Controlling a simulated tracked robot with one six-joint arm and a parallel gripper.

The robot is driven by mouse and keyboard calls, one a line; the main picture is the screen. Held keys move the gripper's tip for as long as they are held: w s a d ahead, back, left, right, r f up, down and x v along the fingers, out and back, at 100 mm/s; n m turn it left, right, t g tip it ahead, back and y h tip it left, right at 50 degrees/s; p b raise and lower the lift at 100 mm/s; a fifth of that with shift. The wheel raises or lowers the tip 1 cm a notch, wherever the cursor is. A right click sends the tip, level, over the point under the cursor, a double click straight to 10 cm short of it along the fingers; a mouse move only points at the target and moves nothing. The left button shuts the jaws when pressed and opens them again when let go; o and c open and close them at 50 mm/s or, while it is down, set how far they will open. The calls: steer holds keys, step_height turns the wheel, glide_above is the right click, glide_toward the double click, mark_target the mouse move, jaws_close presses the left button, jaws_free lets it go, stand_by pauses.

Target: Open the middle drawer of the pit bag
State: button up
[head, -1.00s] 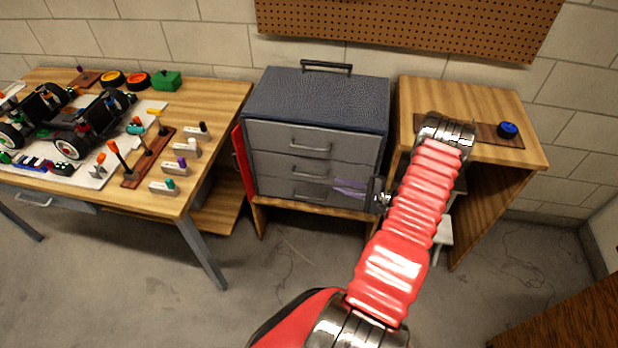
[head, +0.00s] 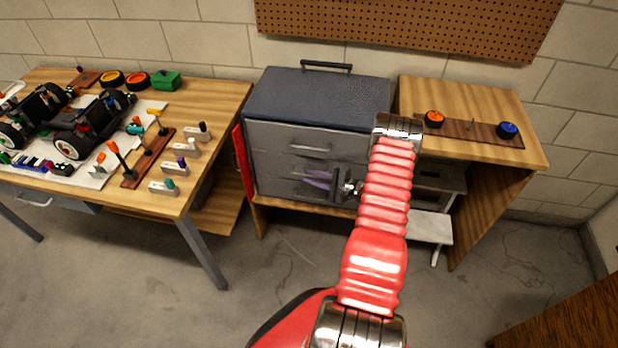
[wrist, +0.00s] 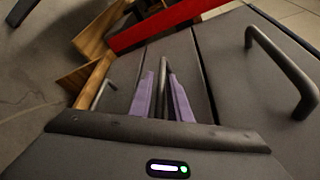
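The pit bag (head: 315,97) is a grey chest with a dark blue-grey top and three stacked drawers, all shut. Its middle drawer (head: 268,163) has a bar handle, partly covered by my gripper in the head view. My gripper (head: 308,178) is at the drawer fronts, with its purple fingers pointing left. In the wrist view, the fingers (wrist: 164,84) are apart, one on each side of the middle drawer's handle (wrist: 163,72). I cannot tell whether they touch it. The top drawer's handle (wrist: 283,72) is at right and the bottom drawer's handle (wrist: 101,94) at left.
A red panel (head: 243,163) stands at the chest's left side. A wooden workbench (head: 215,110) with car parts is at left. A wooden stand (head: 530,155) with two small wheels is at right. Concrete floor in front is open.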

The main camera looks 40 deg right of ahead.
steer(key=shift+w+a+f, duration=0.1)
steer(key=shift+w, duration=0.25)
steer(key=shift+c, duration=0.2)
jaws_close()
